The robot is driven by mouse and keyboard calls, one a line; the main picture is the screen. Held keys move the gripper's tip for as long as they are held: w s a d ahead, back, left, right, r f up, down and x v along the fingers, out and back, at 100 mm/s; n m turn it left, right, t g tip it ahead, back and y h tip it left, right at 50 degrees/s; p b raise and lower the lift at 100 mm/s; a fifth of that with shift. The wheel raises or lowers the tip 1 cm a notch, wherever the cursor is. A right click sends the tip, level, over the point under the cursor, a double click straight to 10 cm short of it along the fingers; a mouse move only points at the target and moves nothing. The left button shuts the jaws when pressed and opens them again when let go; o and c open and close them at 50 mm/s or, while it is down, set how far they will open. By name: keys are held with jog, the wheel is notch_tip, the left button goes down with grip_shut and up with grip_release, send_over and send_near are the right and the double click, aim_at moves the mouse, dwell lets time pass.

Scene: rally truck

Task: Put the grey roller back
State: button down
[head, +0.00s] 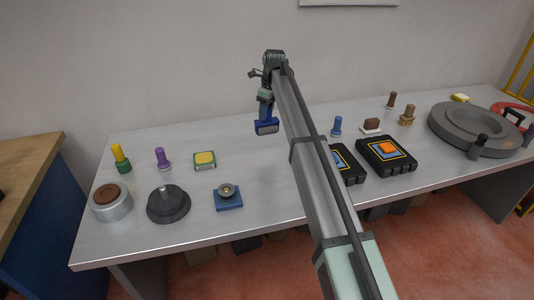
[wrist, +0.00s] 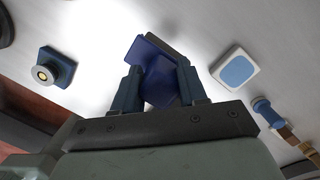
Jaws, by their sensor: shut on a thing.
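My gripper (head: 266,112) is above the middle of the grey table (head: 250,165). It is shut on a dark blue piece (head: 266,128), held clear of the tabletop. In the wrist view this piece (wrist: 155,68) sits tilted between the two blue fingers, with a dark grey edge at its far side. I cannot tell whether it is the grey roller or its holder. No other clear grey roller shows. A blue square block (head: 228,203) with a round grey knob on top stands at front left; it also shows in the wrist view (wrist: 52,68).
A dark grey round base (head: 168,204), a silver drum (head: 111,204) and a yellow-green block (head: 205,161) stand at left. Black boxes (head: 386,156), a blue peg (head: 336,127) and a large grey ring (head: 474,130) stand at right. The table between block and arm is bare.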

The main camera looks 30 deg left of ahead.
aim_at(266, 132)
dwell(0.4)
jog(key=shift+f, duration=4.75)
jog(key=c, duration=0.6)
grip_release()
